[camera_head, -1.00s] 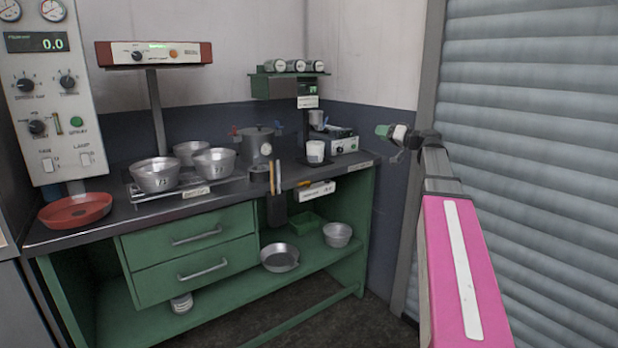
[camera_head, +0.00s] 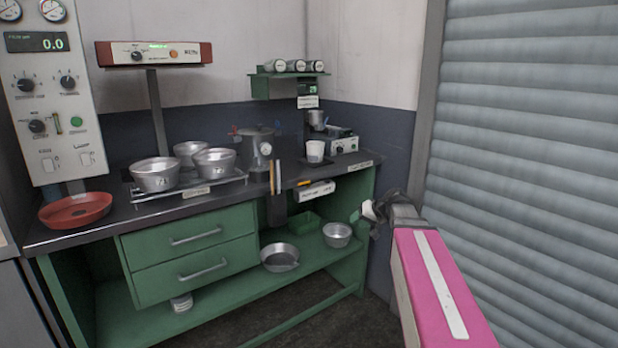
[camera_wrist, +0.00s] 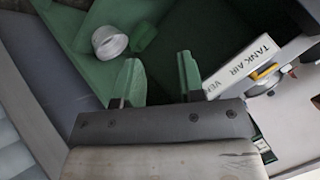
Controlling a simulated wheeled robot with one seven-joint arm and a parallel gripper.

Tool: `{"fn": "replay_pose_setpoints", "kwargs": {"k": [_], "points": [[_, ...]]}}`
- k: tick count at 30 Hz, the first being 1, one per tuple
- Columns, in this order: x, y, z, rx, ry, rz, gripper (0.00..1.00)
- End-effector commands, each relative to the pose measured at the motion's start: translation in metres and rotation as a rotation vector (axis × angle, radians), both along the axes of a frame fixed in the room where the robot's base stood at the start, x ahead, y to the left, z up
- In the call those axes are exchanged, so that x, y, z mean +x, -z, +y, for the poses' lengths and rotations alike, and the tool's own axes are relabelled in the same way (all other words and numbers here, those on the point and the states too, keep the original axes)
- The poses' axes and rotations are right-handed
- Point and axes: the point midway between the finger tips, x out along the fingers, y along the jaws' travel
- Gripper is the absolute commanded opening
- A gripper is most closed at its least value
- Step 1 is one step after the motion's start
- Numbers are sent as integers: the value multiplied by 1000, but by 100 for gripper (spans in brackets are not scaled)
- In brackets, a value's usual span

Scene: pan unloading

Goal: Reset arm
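My gripper (camera_wrist: 160,82) shows in the wrist view with its two green fingers apart and nothing between them. In the head view my gripper (camera_head: 358,213) is at the right end of the green bench, in front of its right side panel, at about the height between worktop and lower shelf. It looks clear of the bench, but the exact gap cannot be told. Several metal pans, one of them a front pan (camera_head: 156,175), stand on a rack on the worktop.
The lower shelf holds a shallow pan (camera_head: 280,257), a small pan (camera_head: 337,235) and a green tray (camera_head: 302,222). A red dish (camera_head: 76,210) lies at the worktop's left end. A shutter (camera_head: 530,150) stands at the right. The floor before the bench is clear.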

Motion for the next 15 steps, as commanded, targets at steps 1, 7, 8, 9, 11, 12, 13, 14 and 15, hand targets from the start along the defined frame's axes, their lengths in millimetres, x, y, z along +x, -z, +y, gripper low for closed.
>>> {"fn": "replay_pose_setpoints", "kwargs": {"k": [1,7,8,9,11,12,13,14,15], "points": [[-22,27,7,-48,2,64,36],[-92,114,13,-261,30,285,36],[-103,125,13,-295,35,314,36],[-117,139,12,-342,43,352,36],[-138,157,11,-409,54,402,36],[-151,168,9,-452,61,431,36],[-159,174,7,-482,67,449,36],[-167,180,6,-510,73,466,36],[-177,187,4,-545,78,484,36]]}}
